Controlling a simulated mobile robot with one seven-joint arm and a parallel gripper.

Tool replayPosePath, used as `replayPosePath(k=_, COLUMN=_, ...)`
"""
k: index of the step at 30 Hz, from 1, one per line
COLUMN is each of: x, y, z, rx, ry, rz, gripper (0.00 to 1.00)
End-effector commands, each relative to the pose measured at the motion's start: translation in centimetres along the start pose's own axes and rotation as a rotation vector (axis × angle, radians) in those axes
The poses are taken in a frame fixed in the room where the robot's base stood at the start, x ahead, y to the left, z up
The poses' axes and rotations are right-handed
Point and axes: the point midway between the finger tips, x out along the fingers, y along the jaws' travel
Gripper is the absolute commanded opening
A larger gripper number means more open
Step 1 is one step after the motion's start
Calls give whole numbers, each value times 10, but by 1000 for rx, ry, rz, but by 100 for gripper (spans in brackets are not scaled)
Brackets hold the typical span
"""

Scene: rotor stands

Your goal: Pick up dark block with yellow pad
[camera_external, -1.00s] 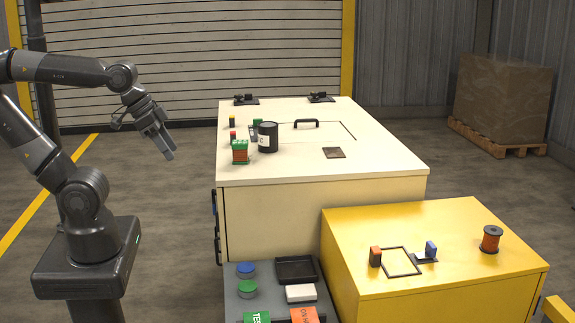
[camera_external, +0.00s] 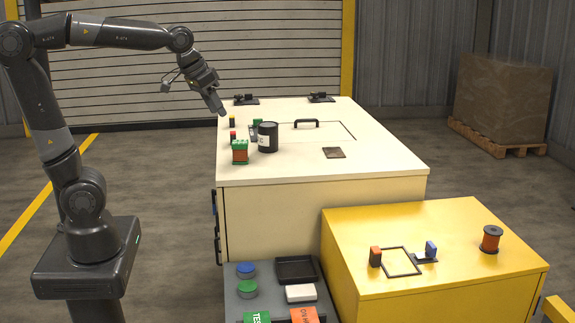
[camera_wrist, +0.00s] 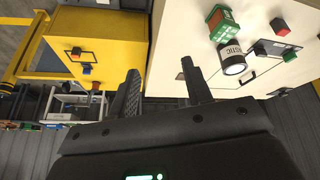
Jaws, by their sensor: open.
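The dark block with the yellow pad (camera_external: 232,121) stands upright near the far left edge of the cream cabinet top in the external view. I cannot make it out for sure in the wrist view. My gripper (camera_external: 219,110) is open and empty, tilted downward. In the external view its tips appear just above and left of the block, apart from it. In the wrist view the two fingers (camera_wrist: 166,92) are spread with nothing between them.
A red-padded dark block (camera_external: 233,137), a green block (camera_external: 258,123), a black canister (camera_external: 268,138) and a green-red box (camera_external: 240,152) stand nearby on the cream cabinet (camera_external: 380,160). A black handle (camera_external: 306,122) lies further right. The yellow cabinet (camera_external: 350,225) is nearer.

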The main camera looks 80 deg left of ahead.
Motion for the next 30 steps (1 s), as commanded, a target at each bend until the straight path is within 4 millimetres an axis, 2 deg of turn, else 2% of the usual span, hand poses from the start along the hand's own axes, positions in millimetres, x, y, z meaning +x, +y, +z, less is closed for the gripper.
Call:
replayPosePath(k=1, x=6, y=-14, z=-22, rx=-51, ry=-6, rz=-21, gripper=45)
replayPosePath(k=6, x=24, y=-64, z=-84, rx=-215, ry=-12, rz=-86, gripper=45)
replayPosePath(k=11, x=46, y=-124, z=-133, rx=-366, ry=-15, rz=-152, gripper=45)
replayPosePath(k=15, x=68, y=-184, z=-166, rx=-493, ry=-15, rz=-215, gripper=45)
replayPosePath(k=21, x=103, y=-281, z=-197, rx=-667, ry=-15, rz=-309, gripper=45)
replayPosePath(k=27, x=139, y=-382, z=-205, rx=-825, ry=-12, rz=-406, gripper=45)
replayPosePath(k=30, x=153, y=-424, z=-203, rx=-886, ry=-11, rz=-446, gripper=45)
